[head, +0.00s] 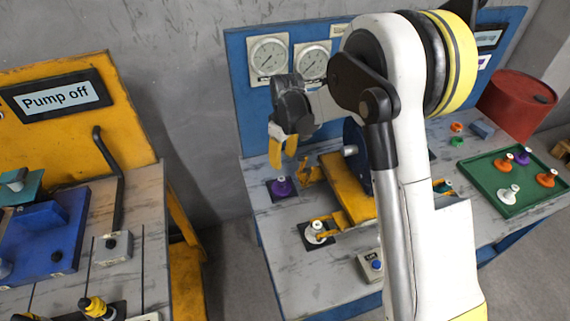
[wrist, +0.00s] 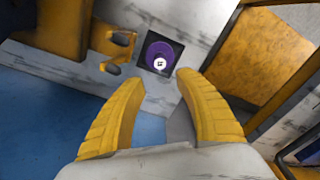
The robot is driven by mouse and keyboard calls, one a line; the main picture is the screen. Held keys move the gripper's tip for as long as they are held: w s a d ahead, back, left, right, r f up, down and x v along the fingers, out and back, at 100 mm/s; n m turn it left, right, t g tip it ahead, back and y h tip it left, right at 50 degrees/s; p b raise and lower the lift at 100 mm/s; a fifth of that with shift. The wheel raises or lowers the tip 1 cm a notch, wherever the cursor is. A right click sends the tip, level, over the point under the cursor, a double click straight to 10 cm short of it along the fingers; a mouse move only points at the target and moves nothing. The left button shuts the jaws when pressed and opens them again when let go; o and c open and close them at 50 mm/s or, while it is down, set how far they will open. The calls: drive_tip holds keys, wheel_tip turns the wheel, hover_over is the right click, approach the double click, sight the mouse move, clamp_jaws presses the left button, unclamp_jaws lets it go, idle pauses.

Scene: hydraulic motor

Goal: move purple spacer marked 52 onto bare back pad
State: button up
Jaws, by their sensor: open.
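A purple spacer (head: 281,187) with a pale marked top sits on a dark square pad (head: 272,193) at the back left of the bench. In the wrist view this purple spacer (wrist: 157,50) is upright on the pad (wrist: 176,48), just beyond the fingertips; its mark is too small to read surely. My gripper (head: 283,152) is open and empty above it, with the yellow fingers (wrist: 162,80) apart and not around the spacer. Another purple spacer (head: 521,157) stands in the green tray (head: 478,177) at the right; its mark is unreadable.
A white spacer (head: 316,234) sits on the front left pad. The yellow motor body (head: 347,188) stands beside the pads, partly behind my arm. Gauges (head: 268,57) are on the blue back panel. A red drum (head: 517,103) stands at the right. A separate pump bench (head: 140,220) is at left.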

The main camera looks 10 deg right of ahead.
drive_tip(key=s+d+r+m+t, duration=0.2)
drive_tip(key=s+d+r, duration=0.3)
drive_tip(key=r, duration=0.4)
drive_tip(key=s+d+r+m+t, duration=0.1)
drive_tip(key=s+d+r+m, duration=0.1)
drive_tip(key=s+r, duration=0.5)
drive_tip(key=s+d+r+m+t, duration=0.1)
drive_tip(key=s+d+m+t, duration=0.1)
drive_tip(key=s, duration=0.5)
drive_tip(key=s+d+r+m+t, duration=0.1)
drive_tip(key=s+d+r+m, duration=0.1)
drive_tip(key=s, duration=0.6)
drive_tip(key=shift+d+m+t, duration=0.4)
drive_tip(key=shift+d+m, duration=0.1)
drive_tip(key=shift+d, duration=0.2)
drive_tip(key=shift+r, duration=0.1)
